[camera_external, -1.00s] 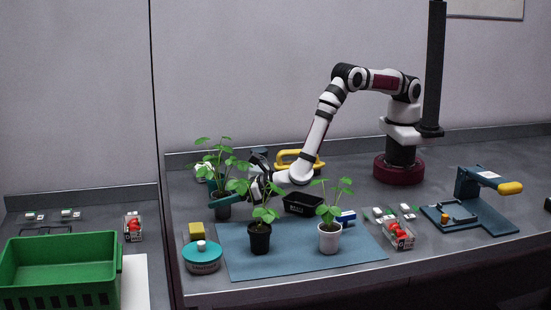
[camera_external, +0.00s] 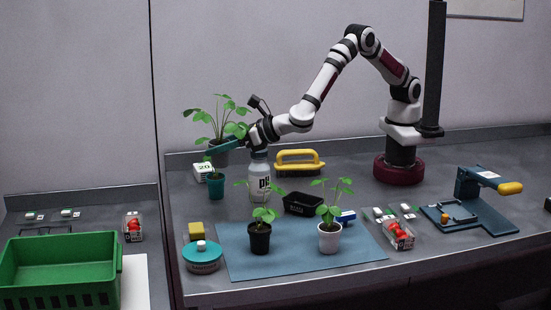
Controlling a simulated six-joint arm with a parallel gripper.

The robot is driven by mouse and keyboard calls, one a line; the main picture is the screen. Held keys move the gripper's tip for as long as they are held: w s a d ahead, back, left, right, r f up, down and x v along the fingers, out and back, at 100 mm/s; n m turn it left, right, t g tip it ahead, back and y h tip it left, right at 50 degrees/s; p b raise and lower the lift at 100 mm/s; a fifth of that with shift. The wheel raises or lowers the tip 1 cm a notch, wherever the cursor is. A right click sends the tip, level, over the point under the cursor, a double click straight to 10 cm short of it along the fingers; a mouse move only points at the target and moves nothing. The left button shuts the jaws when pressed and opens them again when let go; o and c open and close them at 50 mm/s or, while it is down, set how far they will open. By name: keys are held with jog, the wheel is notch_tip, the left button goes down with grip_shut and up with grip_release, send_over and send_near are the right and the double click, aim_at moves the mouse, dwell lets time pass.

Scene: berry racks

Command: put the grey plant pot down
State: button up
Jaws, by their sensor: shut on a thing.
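The grey plant pot (camera_external: 218,158) with its leafy plant is at the left, held up in the air. My gripper (camera_external: 222,146) is shut on it, its teal fingers at the pot's upper part. The plant stands roughly upright above the fingers. Part of the pot is hidden behind the fingers. A small teal pot (camera_external: 217,188) stands on the table below it.
A blue mat (camera_external: 300,264) bears a black pot (camera_external: 260,240) and a white pot (camera_external: 330,238), both with plants. A pH bottle (camera_external: 260,185), white box (camera_external: 203,171), black tray (camera_external: 303,204), yellow-handled tool (camera_external: 298,157) and teal-lidded tub (camera_external: 201,264) stand around.

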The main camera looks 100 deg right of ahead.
notch_tip(320, 180, up, 2)
jog(key=s+d+m+g+h, duration=0.1)
jog(key=s+d, duration=0.3)
jog(key=d, duration=0.7)
jog(key=s+d+m+h, duration=0.1)
jog(key=s+d, duration=0.3)
jog(key=d, duration=0.8)
jog(key=s+d+m+g+h, duration=0.1)
jog(key=s+d, duration=0.6)
jog(key=s, duration=0.4)
jog(key=w+a+f, duration=0.2)
jog(key=f, duration=0.2)
jog(key=w+a+f, duration=0.2)
jog(key=a+f, duration=0.1)
jog(key=f, duration=0.1)
jog(key=w+a+f, duration=0.3)
jog(key=f, duration=0.1)
jog(key=shift+f, duration=0.2)
jog(key=f, duration=0.4)
jog(key=shift+w, duration=0.2)
jog(key=shift+f, duration=0.2)
